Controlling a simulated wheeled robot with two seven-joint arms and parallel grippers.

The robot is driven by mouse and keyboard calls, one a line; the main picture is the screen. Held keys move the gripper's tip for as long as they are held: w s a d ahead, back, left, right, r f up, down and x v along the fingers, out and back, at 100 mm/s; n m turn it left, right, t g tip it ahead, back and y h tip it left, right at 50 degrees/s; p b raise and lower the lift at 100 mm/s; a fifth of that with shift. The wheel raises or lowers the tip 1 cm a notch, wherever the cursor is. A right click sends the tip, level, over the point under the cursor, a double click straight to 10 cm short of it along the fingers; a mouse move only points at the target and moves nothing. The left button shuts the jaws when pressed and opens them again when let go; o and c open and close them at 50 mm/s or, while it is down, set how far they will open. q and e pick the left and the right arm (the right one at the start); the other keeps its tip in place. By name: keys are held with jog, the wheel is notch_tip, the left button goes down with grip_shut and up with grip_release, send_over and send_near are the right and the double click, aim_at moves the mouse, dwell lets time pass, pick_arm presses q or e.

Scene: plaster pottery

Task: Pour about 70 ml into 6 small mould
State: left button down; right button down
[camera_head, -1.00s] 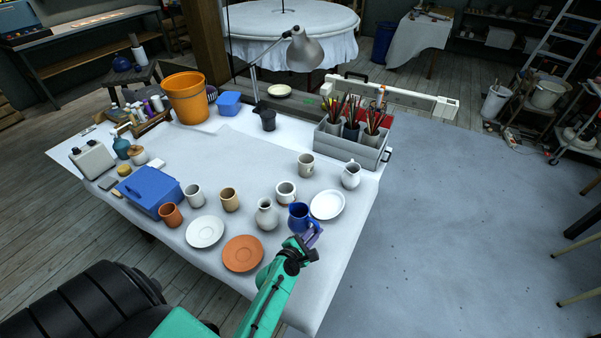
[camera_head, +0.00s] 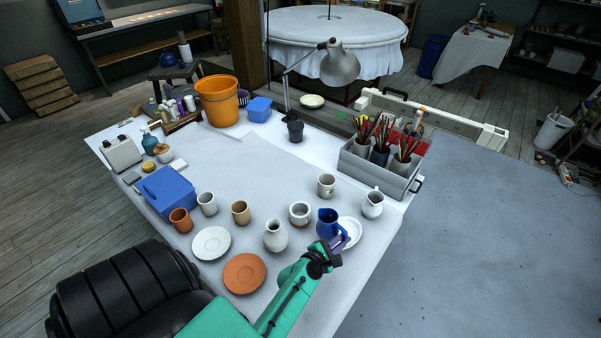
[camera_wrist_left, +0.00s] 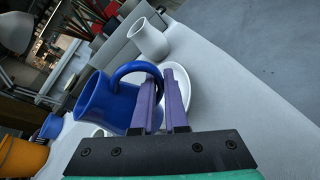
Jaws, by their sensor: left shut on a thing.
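A blue jug (camera_head: 327,224) is near the right front of the table, partly in front of a white plate (camera_head: 350,230). My left gripper (camera_head: 341,243) is shut on its handle. In the left wrist view the purple fingers (camera_wrist_left: 162,100) close around the handle of the blue jug (camera_wrist_left: 103,102), which looks raised. Small cups stand upright: terracotta (camera_head: 181,220), white (camera_head: 207,204), tan (camera_head: 241,212), pale grey (camera_head: 326,186) and a white one with a brown base (camera_head: 300,212). No piece is clearly marked as a mould. Cup insides are too small to read. My right gripper is not visible.
A white vase-like jug (camera_head: 275,236) and a white pitcher (camera_head: 373,204) stand near the blue jug. A white saucer (camera_head: 211,243) and terracotta saucer (camera_head: 245,273) lie in front. A blue box (camera_head: 166,193), grey brush crate (camera_head: 378,171) and lamp (camera_head: 338,66) also stand there. The table's middle is clear.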

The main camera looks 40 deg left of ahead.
aim_at(336, 217)
pick_arm(q)
jog(key=shift+a+r+n, duration=0.35)
jog(key=shift+r+n, duration=0.05)
jog(key=shift+r, duration=0.2)
jog(key=shift+a+r+n+h+p, duration=0.4)
jog(key=shift+a+r+n+h, duration=0.15)
jog(key=shift+n, duration=0.15)
jog(key=shift+w+a+r+n+h, duration=0.1)
jog(key=shift+a+r+n+h, duration=0.25)
jog(key=shift+a+r+n, duration=0.25)
jog(key=shift+w+a+r+n+h, duration=0.1)
jog(key=shift+a+r+n+h, duration=0.25)
jog(key=shift+a+n, duration=0.35)
jog(key=shift+w+a+r+n+b, duration=0.1)
jog(key=shift+a+n+b, duration=0.45)
jog(key=shift+b, duration=0.2)
jog(key=shift+a+n+h, duration=0.1)
jog(key=shift+n+h, duration=0.15)
jog(key=shift+h, duration=0.1)
jog(key=shift+a+r+n+h+b, duration=0.1)
jog(key=shift+a+n+h+b, duration=0.3)
jog(key=shift+b, duration=0.45)
jog(key=shift+a+r+n, duration=0.3)
jog(key=shift+r+n, duration=0.4)
jog(key=shift+n, duration=0.1)
jog(key=shift+w+a+r+n+h+b, duration=0.1)
jog(key=shift+a+r+n+h+b, duration=0.4)
jog(key=shift+r+n+b, duration=0.25)
jog(key=shift+a, duration=0.25)
